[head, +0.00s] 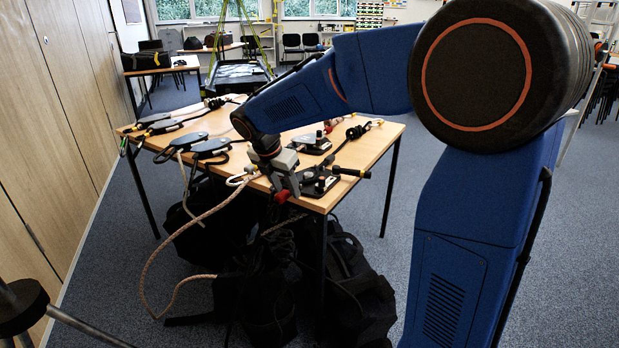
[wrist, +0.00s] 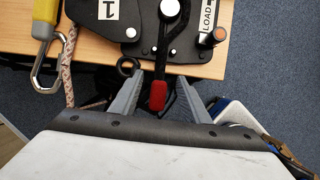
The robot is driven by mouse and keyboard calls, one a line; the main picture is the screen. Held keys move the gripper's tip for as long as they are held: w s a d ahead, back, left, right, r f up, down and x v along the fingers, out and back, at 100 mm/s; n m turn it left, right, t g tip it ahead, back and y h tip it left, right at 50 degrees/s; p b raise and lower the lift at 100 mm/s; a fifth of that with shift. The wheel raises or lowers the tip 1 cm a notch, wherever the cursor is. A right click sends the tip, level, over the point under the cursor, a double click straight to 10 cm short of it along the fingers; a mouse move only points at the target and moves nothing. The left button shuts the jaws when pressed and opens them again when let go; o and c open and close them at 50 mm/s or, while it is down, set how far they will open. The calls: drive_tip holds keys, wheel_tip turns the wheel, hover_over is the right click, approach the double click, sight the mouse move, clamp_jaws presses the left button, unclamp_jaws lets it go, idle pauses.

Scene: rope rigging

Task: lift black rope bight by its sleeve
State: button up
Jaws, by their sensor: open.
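My gripper (wrist: 160,77) is open at the table's near edge, with its two grey fingers on either side of a black lever's red tip (wrist: 158,95). I cannot tell whether the fingers touch it. In the head view my gripper (head: 283,186) hangs over the table's front corner. I cannot clearly pick out the black rope bight or its sleeve. A black coil of cord (head: 356,131) lies at the table's right side, and a small black ring (wrist: 128,67) sits just left of the left finger.
A black device (head: 318,182) stands by the corner of the wooden table (head: 262,140). A pale flecked rope (head: 146,270) hangs off the front edge. In the wrist view, a carabiner with a yellow sleeve (wrist: 43,18) lies at left. Black bags (head: 345,285) lie under the table.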

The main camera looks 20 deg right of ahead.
drive_tip(key=shift+c, duration=0.3)
clamp_jaws()
drive_tip(key=shift+r, duration=0.15)
